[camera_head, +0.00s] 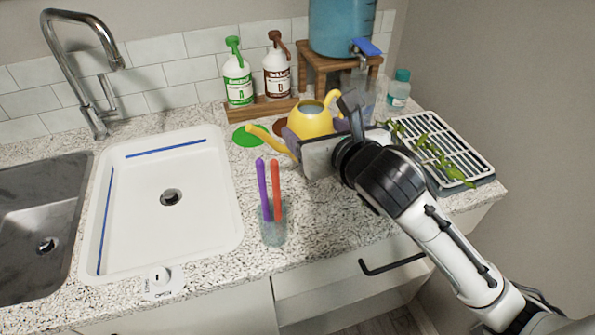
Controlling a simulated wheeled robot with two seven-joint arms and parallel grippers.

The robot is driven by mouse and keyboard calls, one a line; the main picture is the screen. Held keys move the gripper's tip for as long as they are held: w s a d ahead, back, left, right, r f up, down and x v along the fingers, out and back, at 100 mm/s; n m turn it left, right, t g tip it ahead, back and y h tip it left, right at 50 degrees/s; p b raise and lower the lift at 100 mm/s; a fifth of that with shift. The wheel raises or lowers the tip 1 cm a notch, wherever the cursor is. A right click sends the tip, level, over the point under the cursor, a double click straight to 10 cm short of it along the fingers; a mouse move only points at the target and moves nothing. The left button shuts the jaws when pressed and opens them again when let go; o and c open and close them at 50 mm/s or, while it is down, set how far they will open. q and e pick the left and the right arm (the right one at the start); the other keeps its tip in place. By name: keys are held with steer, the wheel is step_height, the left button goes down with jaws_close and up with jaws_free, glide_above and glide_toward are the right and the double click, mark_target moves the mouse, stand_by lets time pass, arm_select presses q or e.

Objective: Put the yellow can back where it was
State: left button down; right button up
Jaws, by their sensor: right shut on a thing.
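The yellow can (309,121), a watering can with a long spout pointing left, is upright in front of the wooden stand. My right gripper (316,138) comes in from the right and is shut on the can's near side. The gripper hides the lower part of the can, so I cannot tell whether it touches the counter. A brown disc (280,127) shows partly behind the can's left side. A green disc (249,136) lies flat on the counter to its left, beyond the spout tip. My left gripper is not in view.
A cup with a purple and an orange stick (273,226) stands in front of the can. Two pump bottles (238,82) and a blue water tank (340,28) are behind. A drying rack (452,150) with a plant cutting is at right. The white sink (225,215) is left.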

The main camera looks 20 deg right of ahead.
step_height(320, 180, down, 9)
steer(key=shift+r, duration=0.15)
stand_by(0.4)
steer(key=o, duration=1.7)
steer(key=shift+f, duration=0.3)
steer(key=shift+s+r, duration=0.1)
steer(key=shift+r, duration=0.1)
steer(key=v, duration=0.7)
steer(key=shift+s+r, duration=0.1)
steer(key=shift+s, duration=0.05)
